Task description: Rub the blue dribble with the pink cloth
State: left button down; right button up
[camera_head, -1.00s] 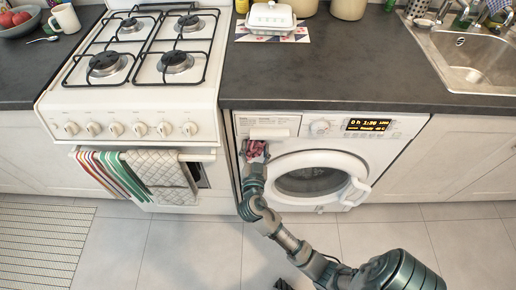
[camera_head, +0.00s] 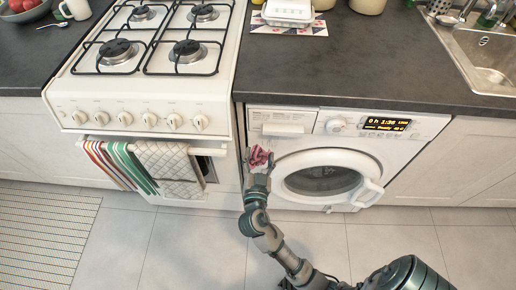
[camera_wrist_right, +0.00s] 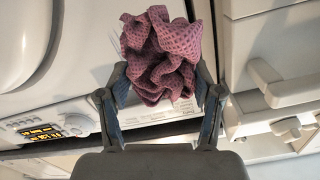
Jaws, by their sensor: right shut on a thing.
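The pink cloth (camera_head: 259,156) is crumpled and has a waffle weave. My right gripper (camera_head: 257,170) is shut on it, in front of the left part of the washer's front (camera_head: 292,152), below the drawer. In the right wrist view the cloth (camera_wrist_right: 162,55) bulges out between the two fingers of the gripper (camera_wrist_right: 165,98). I cannot tell if it touches the washer panel. I see no blue dribble in either view; the cloth and gripper cover part of the panel. My left gripper is not in view.
The washer's round door (camera_head: 322,177) is closed, right of the gripper. The detergent drawer (camera_head: 281,121) is above it. The dark counter (camera_head: 340,75) overhangs the washer. The stove (camera_head: 150,95) with hanging towels (camera_head: 168,170) stands to the left. The floor in front is clear.

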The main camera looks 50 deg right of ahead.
aim_at(259, 161)
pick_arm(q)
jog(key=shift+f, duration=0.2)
pick_arm(e)
jog(key=shift+s+a, duration=0.45)
jog(key=shift+a, duration=0.05)
jog(key=shift+b+v, duration=0.4)
jog(key=shift+v, duration=0.5)
jog(key=shift+s+a, duration=0.35)
jog(key=shift+a, duration=0.1)
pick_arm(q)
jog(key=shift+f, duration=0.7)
